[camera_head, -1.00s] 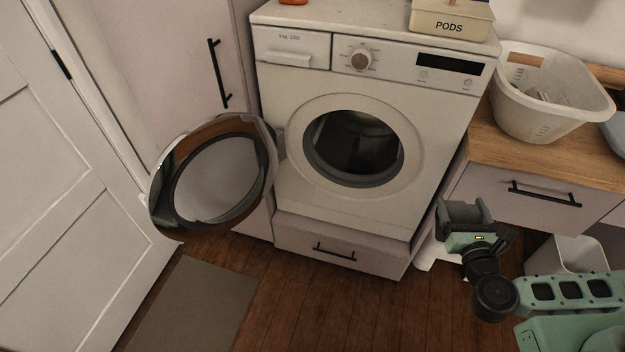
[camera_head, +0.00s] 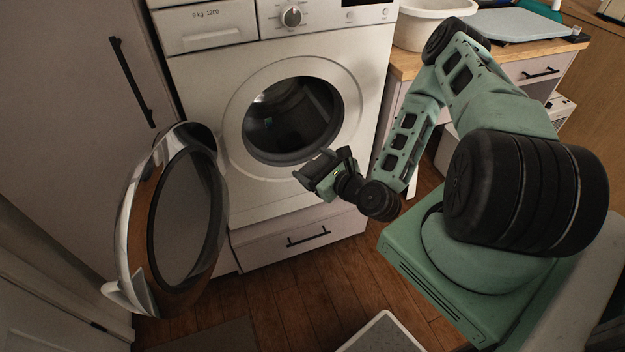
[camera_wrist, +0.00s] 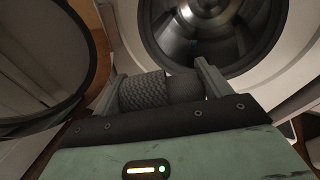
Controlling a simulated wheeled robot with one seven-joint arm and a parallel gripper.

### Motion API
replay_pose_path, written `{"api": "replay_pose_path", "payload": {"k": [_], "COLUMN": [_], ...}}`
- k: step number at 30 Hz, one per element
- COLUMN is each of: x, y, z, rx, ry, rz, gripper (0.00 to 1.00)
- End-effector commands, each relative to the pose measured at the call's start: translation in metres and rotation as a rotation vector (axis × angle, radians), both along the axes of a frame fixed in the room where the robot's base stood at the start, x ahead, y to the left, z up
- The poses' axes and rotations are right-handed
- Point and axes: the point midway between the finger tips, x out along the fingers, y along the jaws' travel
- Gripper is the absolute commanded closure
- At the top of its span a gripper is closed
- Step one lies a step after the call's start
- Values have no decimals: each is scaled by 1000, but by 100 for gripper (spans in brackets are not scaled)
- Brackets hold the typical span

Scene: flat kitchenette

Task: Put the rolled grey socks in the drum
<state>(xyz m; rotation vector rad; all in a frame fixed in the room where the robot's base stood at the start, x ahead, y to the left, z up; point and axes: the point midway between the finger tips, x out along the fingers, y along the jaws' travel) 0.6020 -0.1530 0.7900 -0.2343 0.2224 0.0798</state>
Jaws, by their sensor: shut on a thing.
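My gripper (camera_head: 318,166) is in front of the washing machine, just below and in front of the drum opening. In the wrist view the rolled grey socks (camera_wrist: 160,91), a dark ribbed roll, sit between the two fingers of my gripper (camera_wrist: 158,88), which is shut on them. The socks cannot be made out in the head view. The drum (camera_head: 290,122) is open and its dark inside shows. It also shows in the wrist view (camera_wrist: 205,30), straight ahead of the socks and apart from them.
The round washer door (camera_head: 180,220) stands swung open to the left; it also shows at the left of the wrist view (camera_wrist: 40,55). A drawer (camera_head: 300,238) is below the machine. A white basket (camera_head: 425,25) stands on the wooden counter. A white bin-like thing (camera_head: 385,335) is on the floor.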

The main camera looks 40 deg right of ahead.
Motion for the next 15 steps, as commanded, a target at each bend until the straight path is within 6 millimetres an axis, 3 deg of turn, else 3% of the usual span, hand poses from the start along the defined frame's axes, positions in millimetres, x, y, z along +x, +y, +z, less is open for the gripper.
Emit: {"api": "replay_pose_path", "payload": {"k": [1,10,15], "x": [2,7,19], "y": [-3,-14,-18], "z": [-10,-9,-10], "rx": [-26,-73,-75], "ry": [13,66,65], "rz": [3,-15,-16], "gripper": [45,45,45]}}
